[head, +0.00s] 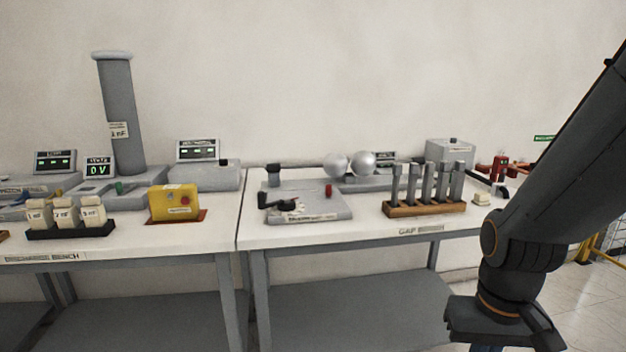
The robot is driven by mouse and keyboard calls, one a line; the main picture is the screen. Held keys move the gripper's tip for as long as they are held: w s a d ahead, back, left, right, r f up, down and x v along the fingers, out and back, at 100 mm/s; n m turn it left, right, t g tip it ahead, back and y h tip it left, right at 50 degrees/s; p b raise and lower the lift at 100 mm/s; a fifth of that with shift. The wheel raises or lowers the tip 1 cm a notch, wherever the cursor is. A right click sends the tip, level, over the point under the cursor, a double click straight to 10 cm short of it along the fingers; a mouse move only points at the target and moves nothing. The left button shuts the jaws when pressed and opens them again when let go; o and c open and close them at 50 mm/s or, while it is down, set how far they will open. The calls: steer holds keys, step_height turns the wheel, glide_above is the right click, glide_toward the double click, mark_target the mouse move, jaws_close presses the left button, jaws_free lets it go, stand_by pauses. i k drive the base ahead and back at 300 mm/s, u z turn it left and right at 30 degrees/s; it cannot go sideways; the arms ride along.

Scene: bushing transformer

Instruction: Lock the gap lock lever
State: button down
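A grey gap unit (308,207) sits on the right bench, with a label on its front edge. A black crank-like handle (277,203) lies at its left front. A small red upright handle (328,190) stands at its right; it looks like the lock lever, but I cannot read a label for it or tell its locked state. Two silver spheres (350,164) are mounted behind. My gripper (503,322) hangs at the lower right in front of the bench, well apart from the unit; its fingertips are not clearly visible.
A wooden rack (425,208) with several grey blocks stands right of the unit. A yellow box (174,203) sits on the left bench near a tall grey column (118,115). The right bench's front edge (345,240) is clear. My arm covers the far right.

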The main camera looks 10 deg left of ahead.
mark_target(329, 190)
steer(key=u, duration=0.45)
steer(key=i, duration=0.7)
steer(key=u, duration=0.6)
